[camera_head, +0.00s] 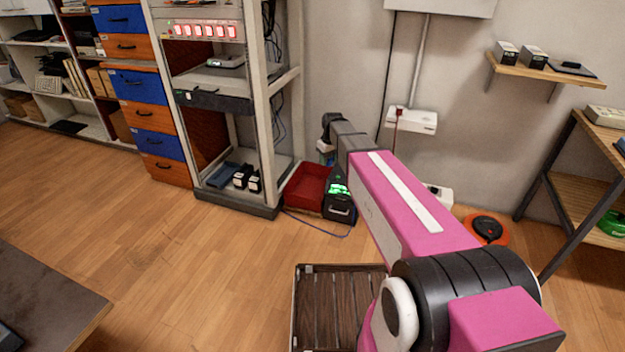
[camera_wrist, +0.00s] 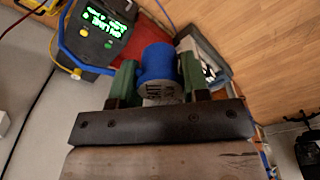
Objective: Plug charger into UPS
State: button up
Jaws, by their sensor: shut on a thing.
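The UPS is a dark box with a lit green display, on the floor by the wall in the head view (camera_head: 341,208). In the wrist view the UPS (camera_wrist: 92,38) is at the upper left, beyond the gripper, with yellow and green buttons. The charger looks apart from the UPS there. In the head view my arm hides most of the gripper and part of the UPS. I cannot make out a socket.
A red bin (camera_head: 305,188) stands directly left of the UPS, beside a metal rack (camera_head: 235,207). A blue cable (camera_head: 318,229) lies on the floor. A wooden slatted crate (camera_head: 338,310) is nearer me. An orange reel (camera_head: 487,228) lies right. Open floor is left.

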jog(key=s+d+r+m, duration=0.3)
jog(key=s+d+r, duration=0.3)
jog(key=r, duration=0.5)
jog(key=s+d+r+m, duration=0.3)
jog(key=s+d+r, duration=0.3)
jog(key=s+r, duration=0.3)
jog(key=shift+d+r+m+h, duration=0.35)
jog(key=shift+r+m+h, duration=0.05)
jog(key=shift+r, duration=0.5)
jog(key=shift+w, duration=0.1)
